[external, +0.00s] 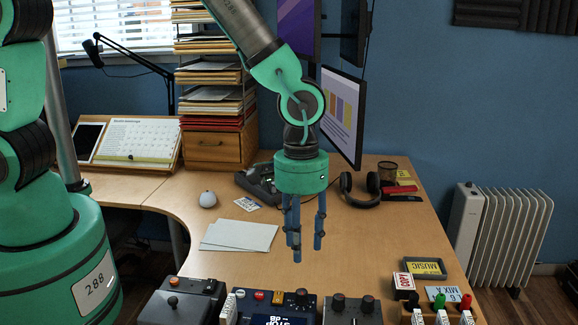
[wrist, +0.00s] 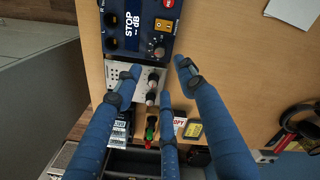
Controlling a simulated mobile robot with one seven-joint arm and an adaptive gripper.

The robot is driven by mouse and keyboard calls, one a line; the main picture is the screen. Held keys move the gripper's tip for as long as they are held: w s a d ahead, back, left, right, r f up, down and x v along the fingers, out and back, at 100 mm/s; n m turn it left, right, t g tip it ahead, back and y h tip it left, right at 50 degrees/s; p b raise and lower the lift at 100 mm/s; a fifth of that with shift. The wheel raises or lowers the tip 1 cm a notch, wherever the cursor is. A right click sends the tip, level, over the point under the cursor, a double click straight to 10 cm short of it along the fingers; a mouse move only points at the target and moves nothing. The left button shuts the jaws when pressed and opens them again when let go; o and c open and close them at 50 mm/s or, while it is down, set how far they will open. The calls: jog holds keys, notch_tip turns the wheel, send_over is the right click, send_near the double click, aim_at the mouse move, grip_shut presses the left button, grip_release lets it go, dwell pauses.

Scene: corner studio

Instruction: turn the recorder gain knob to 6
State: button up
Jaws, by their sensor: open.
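The recorder, a dark blue box with a "STOP dB" screen, stands at the desk's front edge in the external view (external: 310,316). It shows at the top of the wrist view (wrist: 120,40). Its gain knob (wrist: 158,52) is a small dark knob with tick marks around it, beside an orange switch; it also shows in the external view (external: 301,296). The knob's setting is too small to read. My gripper (external: 304,241), with three blue fingers, is open and empty, well above the desk. In the wrist view the fingertips (wrist: 160,76) appear just below the knob, apart from it.
A pale box with two dark knobs (wrist: 125,88) stands next to the recorder. A black box (external: 186,302) stands on its other side. Labelled blocks and coloured plugs (external: 439,301) sit at front right. Headphones (external: 360,190) and paper sheets (external: 240,236) lie farther back. The mid-desk is clear.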

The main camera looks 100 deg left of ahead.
aim_at(302, 291)
notch_tip(302, 291, down, 13)
jog(key=b, duration=0.2)
jog(key=shift+w+d+b, duration=0.1)
jog(key=shift+w+b, duration=0.05)
jog(key=shift+b, duration=0.2)
jog(key=shift+c, duration=0.5)
grip_shut()
